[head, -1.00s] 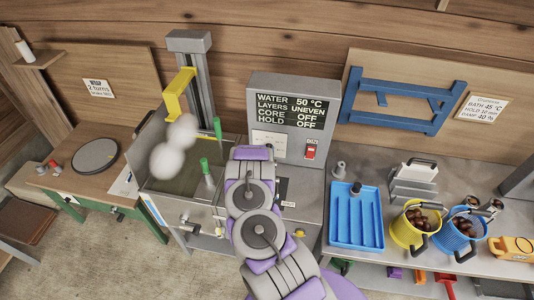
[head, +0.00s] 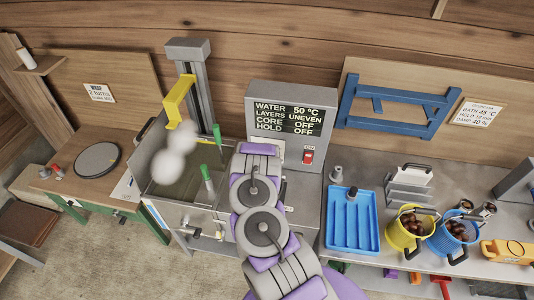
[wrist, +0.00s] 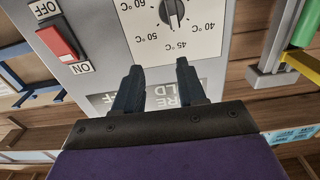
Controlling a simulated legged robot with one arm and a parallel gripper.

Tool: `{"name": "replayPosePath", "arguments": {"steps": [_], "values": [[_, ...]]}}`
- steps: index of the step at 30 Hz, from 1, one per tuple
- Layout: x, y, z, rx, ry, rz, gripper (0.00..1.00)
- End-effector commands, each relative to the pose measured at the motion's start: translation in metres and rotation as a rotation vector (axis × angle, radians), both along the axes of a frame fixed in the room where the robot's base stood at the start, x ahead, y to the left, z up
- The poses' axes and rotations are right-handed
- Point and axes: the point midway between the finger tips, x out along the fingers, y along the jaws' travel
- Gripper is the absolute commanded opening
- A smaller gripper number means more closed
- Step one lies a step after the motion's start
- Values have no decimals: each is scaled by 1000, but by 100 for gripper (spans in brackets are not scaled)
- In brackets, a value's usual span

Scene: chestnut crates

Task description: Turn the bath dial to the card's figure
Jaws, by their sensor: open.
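The bath dial (wrist: 172,12) is a dark knob on a white scale plate at the top of the wrist view, with 40, 45, 50 and 60 °C marks around it. The pointer's exact setting is hard to tell. My gripper (wrist: 157,72) is open and empty, its two dark fingers apart from the knob, lower in that view. In the head view my arm hides the gripper and much of the dial plate. The display (head: 289,117) reads water 50 °C, layers uneven, core off, hold off. The card (head: 478,113) reads bath 45 °C, with hold and damp lines.
A red switch (wrist: 57,40) with OFF and ON labels sits beside the dial plate. The water bath (head: 180,185) with green-handled items is left of my arm. A blue tray (head: 353,245), a yellow bucket (head: 400,237) and a blue bucket (head: 443,240) stand right.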

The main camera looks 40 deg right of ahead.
Motion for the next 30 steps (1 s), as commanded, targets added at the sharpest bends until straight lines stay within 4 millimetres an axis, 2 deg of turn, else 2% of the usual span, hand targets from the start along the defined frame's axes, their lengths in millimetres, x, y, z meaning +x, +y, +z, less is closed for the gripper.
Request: {"name": "replayPosePath", "arguments": {"steps": [1, 7, 22, 30], "values": [[-10, 6, 2, 3, 5, -1, 40], [-34, 22, 7, 1, 8, 3, 40], [-68, 42, 6, 3, 6, 1, 40], [-75, 47, 7, 2, 3, 1, 40]]}}
